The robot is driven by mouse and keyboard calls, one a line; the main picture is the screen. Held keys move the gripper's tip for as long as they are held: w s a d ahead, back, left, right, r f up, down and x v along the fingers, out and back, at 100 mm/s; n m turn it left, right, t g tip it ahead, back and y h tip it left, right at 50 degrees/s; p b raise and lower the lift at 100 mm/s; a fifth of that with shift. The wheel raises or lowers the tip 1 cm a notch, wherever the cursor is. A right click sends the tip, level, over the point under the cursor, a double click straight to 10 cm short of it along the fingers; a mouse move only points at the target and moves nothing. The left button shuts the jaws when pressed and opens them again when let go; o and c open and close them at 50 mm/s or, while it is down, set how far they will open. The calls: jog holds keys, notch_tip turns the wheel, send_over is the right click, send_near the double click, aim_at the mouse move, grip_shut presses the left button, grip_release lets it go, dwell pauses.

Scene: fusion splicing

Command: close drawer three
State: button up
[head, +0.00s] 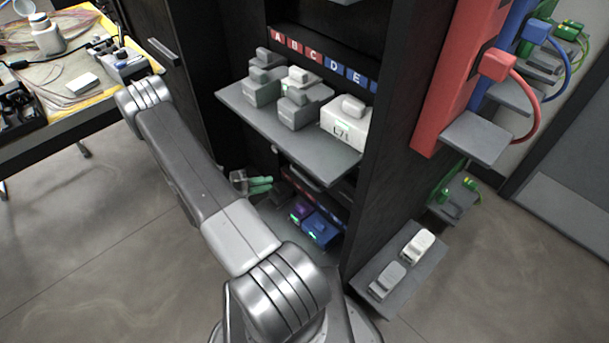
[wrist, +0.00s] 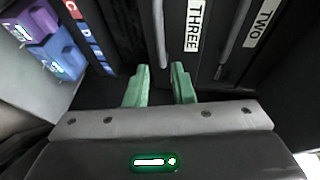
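The label THREE (wrist: 193,27) is on a black front at the top of the wrist view, with a bar handle (wrist: 158,32) to its left. My gripper (wrist: 160,84) has green fingers, which stand apart with nothing between them. In the wrist view they are below the handle and the label, and I see no contact. In the head view my gripper (head: 261,185) is low in front of the black cabinet, under the grey shelf. The label THREE cannot be made out there, and I cannot tell how far drawer three is out.
A second black front with the label TWO (wrist: 259,24) is to the right. A purple module (wrist: 38,18) and a blue module (wrist: 58,52) sit at the left. A grey shelf (head: 232,95) with several grey boxes juts out above my gripper. A cluttered bench (head: 75,118) stands at left.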

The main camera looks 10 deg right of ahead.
aim_at(304, 177)
jog(key=b+x, duration=0.1)
jog(key=x, duration=1.2)
jog(key=shift+d+f+b, duration=0.1)
jog(key=shift+d+b, duration=0.15)
jog(key=shift+b, duration=0.15)
grip_shut()
